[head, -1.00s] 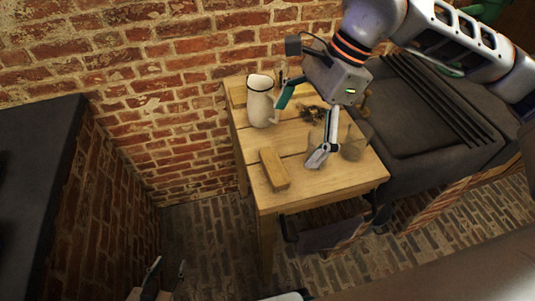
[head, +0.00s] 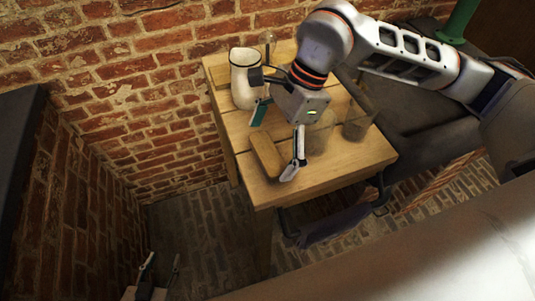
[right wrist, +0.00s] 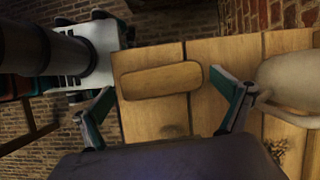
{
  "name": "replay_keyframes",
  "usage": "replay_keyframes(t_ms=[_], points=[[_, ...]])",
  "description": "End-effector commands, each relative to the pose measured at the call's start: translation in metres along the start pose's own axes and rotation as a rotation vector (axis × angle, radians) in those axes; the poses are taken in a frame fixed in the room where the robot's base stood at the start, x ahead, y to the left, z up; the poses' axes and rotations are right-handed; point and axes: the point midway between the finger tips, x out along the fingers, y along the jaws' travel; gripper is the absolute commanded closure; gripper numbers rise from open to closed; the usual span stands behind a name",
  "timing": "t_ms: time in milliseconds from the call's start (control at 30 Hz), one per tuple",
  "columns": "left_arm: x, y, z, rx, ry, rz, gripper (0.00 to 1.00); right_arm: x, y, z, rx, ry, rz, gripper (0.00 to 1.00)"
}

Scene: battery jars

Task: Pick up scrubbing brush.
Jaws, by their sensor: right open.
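The scrubbing brush, a wooden block with rounded ends (head: 267,155), lies on the wooden table (head: 350,165) near its left edge. It also shows in the right wrist view (right wrist: 160,80), with its top up and any bristles hidden. My right gripper (head: 276,143) is open above the brush. In the right wrist view its two fingers stand apart beyond the brush's two ends, with nothing held between them. My left gripper (head: 161,262) is low at the bottom left of the head view, its fingers apart and empty, away from the table.
A white pitcher (head: 243,80) stands behind the brush, and its handle is close to one right finger in the wrist view. Clear glass jars (head: 358,123) stand to the right on the table. A brick wall (head: 120,110) runs behind the table.

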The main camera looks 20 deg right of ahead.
Motion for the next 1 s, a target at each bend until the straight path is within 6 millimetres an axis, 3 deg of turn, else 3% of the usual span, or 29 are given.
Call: replay_keyframes(t_ms=[133,367,400,500,533,1000], points=[[0.001,-0.0007,0.003,0.0,-0.004,-0.001,0.6,0.0143,0.0001,-0.0003,0.002,0.0,0.001,0.0],[0.0017,-0.001,0.0048,0.001,-0.007,-0.001,0.6,0.016,-0.0004,-0.0005,0.002,0.0,-0.001,0.0],[0.0017,-0.0011,0.0048,0.001,-0.007,-0.001,0.6,0.0159,-0.0004,-0.0005,0.002,0.0,-0.001,0.03],[0.0017,-0.0012,0.0048,0.001,-0.007,-0.002,0.6,0.0158,-0.0004,-0.0005,0.002,0.0,-0.001,0.29],[0.0017,-0.0012,0.0047,0.001,-0.007,-0.002,0.6,0.0159,-0.0004,-0.0005,0.002,0.0,-0.001,0.33],[0.0012,-0.0018,0.0013,0.001,-0.002,-0.002,0.6,0.0087,-0.0009,0.0025,0.001,0.0,-0.002,0.33]])
